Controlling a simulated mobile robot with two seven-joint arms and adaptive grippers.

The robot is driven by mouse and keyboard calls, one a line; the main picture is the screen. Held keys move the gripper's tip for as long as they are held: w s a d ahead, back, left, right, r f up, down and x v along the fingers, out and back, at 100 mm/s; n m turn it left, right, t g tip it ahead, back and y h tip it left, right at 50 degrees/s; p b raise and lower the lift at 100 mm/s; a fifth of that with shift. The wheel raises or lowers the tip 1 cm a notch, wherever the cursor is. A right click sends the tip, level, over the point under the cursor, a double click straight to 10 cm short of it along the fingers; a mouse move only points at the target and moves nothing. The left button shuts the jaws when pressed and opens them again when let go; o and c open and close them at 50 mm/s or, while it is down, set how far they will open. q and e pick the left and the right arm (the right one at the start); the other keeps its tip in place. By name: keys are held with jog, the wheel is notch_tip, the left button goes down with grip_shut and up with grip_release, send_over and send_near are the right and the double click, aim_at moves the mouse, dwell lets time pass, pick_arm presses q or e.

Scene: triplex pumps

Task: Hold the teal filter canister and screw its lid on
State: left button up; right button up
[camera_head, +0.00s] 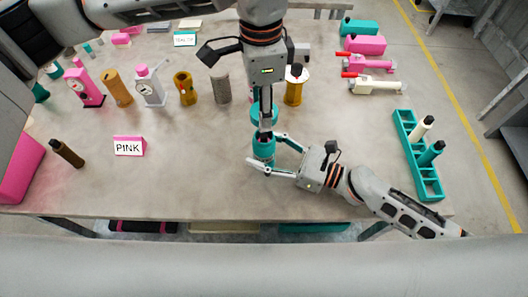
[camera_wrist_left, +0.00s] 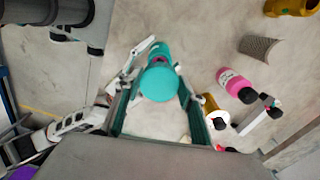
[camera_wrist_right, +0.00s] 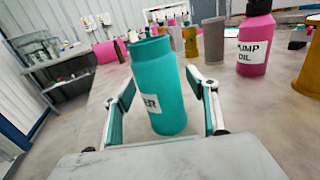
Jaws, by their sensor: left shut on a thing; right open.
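The teal filter canister (camera_head: 263,148) stands upright near the table's front edge. In the right wrist view the canister (camera_wrist_right: 165,98) shows part of a white label and looks slightly tilted. My right gripper (camera_head: 264,154) is open, with a finger on each side of the canister; contact is not clear. My left gripper (camera_head: 264,106) comes down from above, shut on the teal lid (camera_head: 263,115). The lid sits above the canister in the head view; I cannot tell whether they touch. In the left wrist view the round lid (camera_wrist_left: 159,84) hides part of the canister.
A teal rack (camera_head: 408,150) with dark-capped bottles stands at the right. A PINK sign (camera_head: 129,146) and a brown bottle (camera_head: 67,153) are at left. The table between sign and canister is clear.

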grip_shut()
pick_arm(q)
send_over(262, 136)
jog(key=shift+f, duration=2.5)
jog(key=shift+f, duration=0.9)
jog(key=shift+f, duration=0.55)
